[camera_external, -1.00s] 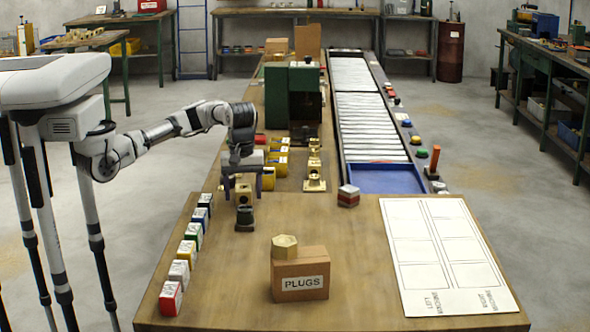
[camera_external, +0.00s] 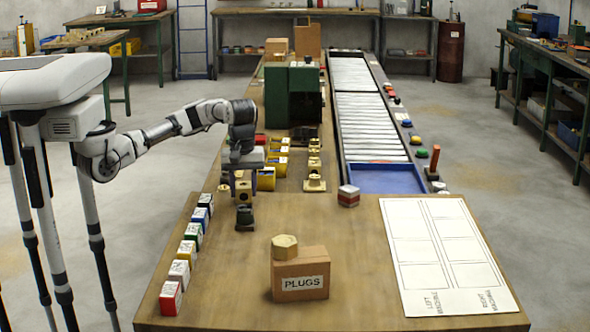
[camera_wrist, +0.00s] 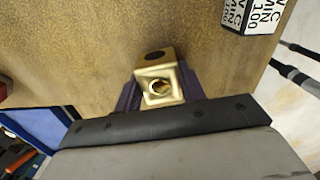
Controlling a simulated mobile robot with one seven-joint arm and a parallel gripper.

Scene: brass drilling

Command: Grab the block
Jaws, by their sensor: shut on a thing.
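The block is a small brass cube-like piece (camera_external: 243,188) with a round hole in its face. In the wrist view the brass block (camera_wrist: 154,70) also shows a dark hole in another face. My gripper (camera_external: 243,184) points down over the left side of the table. In the wrist view its two purple fingers (camera_wrist: 159,88) are on either side of the block and shut on it. A dark small fixture (camera_external: 244,217) stands on the table just in front of the block. I cannot tell how far the block is above the table.
A row of colored labeled boxes (camera_external: 189,250) lines the left table edge. A PLUGS box (camera_external: 300,277) with a brass hexagonal piece stands in front. Yellow and brass parts (camera_external: 266,179) lie close right of my gripper. A green machine (camera_external: 292,97) stands behind.

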